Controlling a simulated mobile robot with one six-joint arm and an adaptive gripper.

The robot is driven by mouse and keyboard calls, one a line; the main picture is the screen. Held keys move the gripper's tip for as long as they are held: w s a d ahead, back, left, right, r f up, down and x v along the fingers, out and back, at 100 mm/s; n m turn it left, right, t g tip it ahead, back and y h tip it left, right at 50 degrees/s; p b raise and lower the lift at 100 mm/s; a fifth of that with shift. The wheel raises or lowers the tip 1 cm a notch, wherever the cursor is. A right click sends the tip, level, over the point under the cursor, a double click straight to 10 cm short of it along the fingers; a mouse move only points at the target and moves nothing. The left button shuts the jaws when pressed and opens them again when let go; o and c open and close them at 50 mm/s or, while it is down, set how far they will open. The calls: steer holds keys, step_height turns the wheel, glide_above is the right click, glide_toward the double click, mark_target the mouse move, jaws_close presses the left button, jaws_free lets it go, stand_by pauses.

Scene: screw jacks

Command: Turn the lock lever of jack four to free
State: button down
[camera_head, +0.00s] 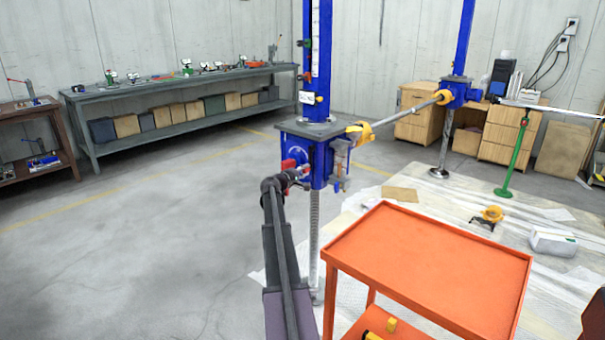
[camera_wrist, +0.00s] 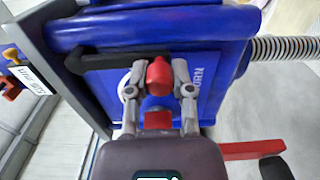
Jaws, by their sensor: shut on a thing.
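The jack (camera_head: 318,150) is a blue gearbox on a threaded screw, with a tall blue column above it. In the wrist view its blue face (camera_wrist: 205,70) fills the upper middle. My gripper (camera_head: 298,173) is at the front left of this housing. In the wrist view my gripper's two grey fingers (camera_wrist: 160,85) are closed on a red knob (camera_wrist: 158,72) in front of the blue face; it seems to be the lock lever's grip. The lever's position marks are not readable, and no jack number shows clearly.
A black bent bar (camera_wrist: 115,55) lies above and left of the fingers. A red bar (camera_wrist: 235,150) with a black end is at lower right. An orange cart (camera_head: 430,265) stands close on the right. A yellow-coupled shaft (camera_head: 400,115) runs to another blue jack. Floor at left is clear.

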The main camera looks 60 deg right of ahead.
steer(key=shift+w+a, duration=0.1)
steer(key=shift+w, duration=0.15)
steer(key=c, duration=0.5)
jaws_free()
steer(key=shift+s, duration=0.15)
steer(key=w+a, duration=0.1)
steer(key=a, duration=1)
steer(key=shift+w+a, duration=0.3)
steer(key=shift+a, duration=0.05)
